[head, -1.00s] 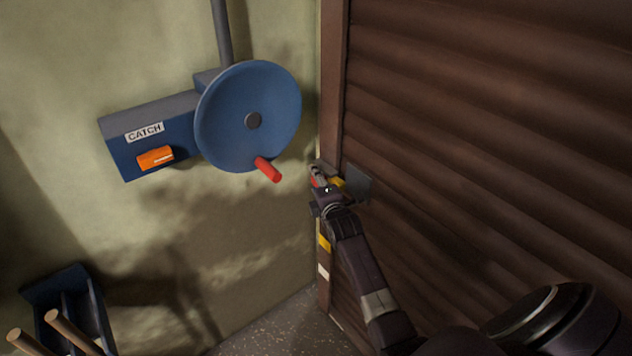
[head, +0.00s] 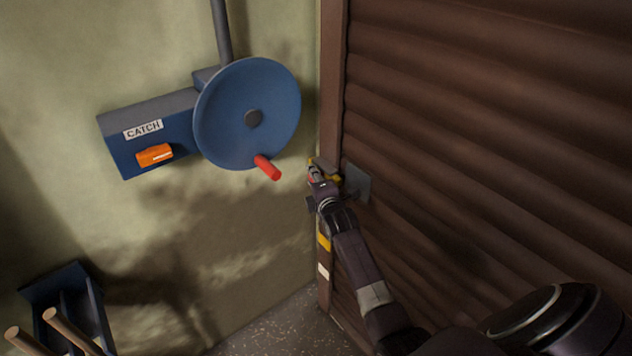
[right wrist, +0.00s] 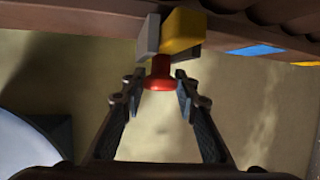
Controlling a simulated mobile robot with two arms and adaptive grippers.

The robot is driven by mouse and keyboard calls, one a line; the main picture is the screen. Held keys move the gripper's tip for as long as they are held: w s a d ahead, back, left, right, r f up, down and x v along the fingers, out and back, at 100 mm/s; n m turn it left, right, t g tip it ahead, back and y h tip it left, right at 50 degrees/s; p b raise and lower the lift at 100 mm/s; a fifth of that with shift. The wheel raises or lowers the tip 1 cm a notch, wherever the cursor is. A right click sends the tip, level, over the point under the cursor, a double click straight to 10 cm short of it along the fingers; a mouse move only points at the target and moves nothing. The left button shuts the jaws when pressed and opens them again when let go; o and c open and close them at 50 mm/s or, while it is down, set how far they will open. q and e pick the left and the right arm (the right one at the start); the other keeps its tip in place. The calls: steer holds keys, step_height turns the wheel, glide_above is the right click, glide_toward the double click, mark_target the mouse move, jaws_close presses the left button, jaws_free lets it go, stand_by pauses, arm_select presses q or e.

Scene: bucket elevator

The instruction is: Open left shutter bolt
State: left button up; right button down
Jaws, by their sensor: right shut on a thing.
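The left shutter bolt is a yellow piece (right wrist: 183,32) with a red knob (right wrist: 160,74), beside a small grey block, at the shutter's left edge. My right gripper (head: 315,174) is at the bolt in the head view, its arm reaching up from the lower right. In the right wrist view its two fingers (right wrist: 160,93) stand on either side of the red knob, shut on it. In the head view the gripper mostly hides the knob and part of the bolt. My left gripper is not in view.
The brown slatted shutter (head: 490,130) fills the right, with a grey plate (head: 357,184) beside the bolt. A blue wheel (head: 225,115) with a red handle (head: 267,167) is close left of my gripper. A blue catch box (head: 118,152) with an orange lever (head: 154,155) is further left.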

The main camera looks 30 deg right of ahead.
steer(key=w+b, duration=0.1)
steer(key=w, duration=0.3)
steer(key=shift+w+a+b, duration=0.2)
steer(key=shift+w+b, duration=0.05)
steer(key=shift+b, duration=0.15)
steer(key=c, duration=1.5)
jaws_free()
steer(key=shift+o, duration=0.2)
steer(key=v, duration=1.2)
